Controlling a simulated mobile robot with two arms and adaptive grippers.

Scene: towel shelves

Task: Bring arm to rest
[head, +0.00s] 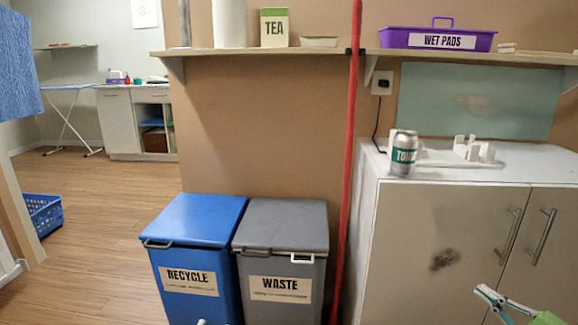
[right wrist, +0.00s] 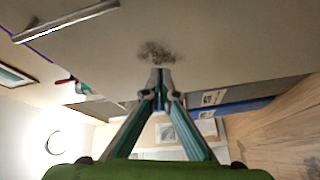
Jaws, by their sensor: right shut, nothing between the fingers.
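My right gripper (head: 482,291) is at the lower right of the head view, in front of the white cabinet (head: 405,235). Its teal and white fingers are shut with nothing between them. In the right wrist view the fingertips (right wrist: 160,76) meet in the middle, and a dark smudge (right wrist: 155,52) on the cabinet front shows just beyond them. I cannot tell whether they touch the cabinet. My left gripper is not in view.
A blue recycle bin (head: 195,225) and a grey waste bin (head: 287,222) stand left of a red pole (head: 350,150). A can (head: 403,153) stands on the cabinet top. A shelf (head: 335,53) runs above. Open floor (head: 110,205) lies to the left.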

